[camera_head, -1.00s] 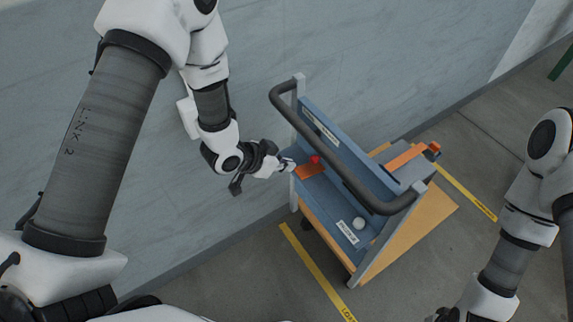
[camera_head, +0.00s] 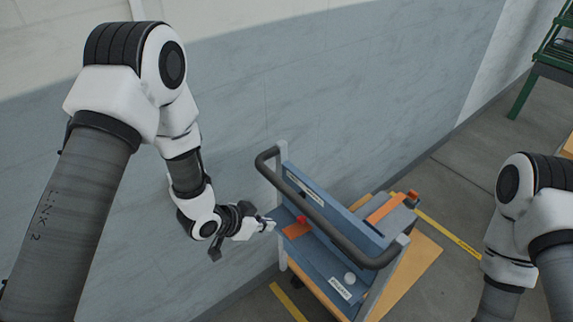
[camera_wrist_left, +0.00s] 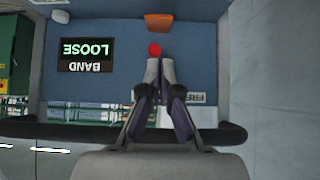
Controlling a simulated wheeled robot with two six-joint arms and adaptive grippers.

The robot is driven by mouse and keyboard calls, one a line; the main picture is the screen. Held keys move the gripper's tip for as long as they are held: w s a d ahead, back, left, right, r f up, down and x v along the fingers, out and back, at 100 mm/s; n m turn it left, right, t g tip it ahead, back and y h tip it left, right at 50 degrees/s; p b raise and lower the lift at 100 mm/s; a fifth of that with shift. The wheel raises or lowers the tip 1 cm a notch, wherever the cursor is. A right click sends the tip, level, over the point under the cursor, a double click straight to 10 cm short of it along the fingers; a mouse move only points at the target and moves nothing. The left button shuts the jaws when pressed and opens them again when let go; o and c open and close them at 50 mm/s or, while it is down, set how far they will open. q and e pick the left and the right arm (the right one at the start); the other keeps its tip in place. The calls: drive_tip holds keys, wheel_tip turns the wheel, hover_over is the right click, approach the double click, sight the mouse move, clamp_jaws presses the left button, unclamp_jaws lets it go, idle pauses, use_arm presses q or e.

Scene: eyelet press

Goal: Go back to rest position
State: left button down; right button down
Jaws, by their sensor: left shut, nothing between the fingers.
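My left gripper (camera_head: 268,225) is shut and empty, at the left end of the blue eyelet press (camera_head: 330,262). Its fingertips are close to a red button (camera_head: 301,219) beside an orange plate (camera_head: 296,231); I cannot tell whether they touch. In the left wrist view the shut fingers (camera_wrist_left: 159,66) point at the red button (camera_wrist_left: 155,50), with an orange block (camera_wrist_left: 159,22) beyond it. A dark display (camera_wrist_left: 87,55) reads "BAND LOOSE", upside down. My right arm comes in at the right edge, but its gripper is out of view.
A dark handle bar (camera_head: 330,235) runs along the front of the press cart. A grey-blue wall (camera_head: 300,100) stands close behind. Green shelving (camera_head: 548,62) is at the far right.

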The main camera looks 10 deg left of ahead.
use_arm(q)
drive_tip(key=s+a+f+n+g+y, duration=0.2)
drive_tip(key=s+f+g, duration=0.1)
drive_tip(key=s+f, duration=0.55)
drive_tip(key=s+a+f+n+g+y, duration=0.1)
drive_tip(key=s+a+f+n+g, duration=0.15)
drive_tip(key=s+f, duration=0.6)
drive_tip(key=s+a+r+n+g+y, duration=0.1)
drive_tip(key=s+a+r+n+y, duration=0.1)
drive_tip(key=s, duration=0.8)
drive_tip(key=shift+a+r+n+y, duration=0.3)
drive_tip(key=shift+a+r+n, duration=0.2)
drive_tip(key=shift+a+n, duration=0.4)
drive_tip(key=shift+w+a+f+g, duration=0.1)
drive_tip(key=shift+w+a+g, duration=0.05)
drive_tip(key=shift+g, duration=0.1)
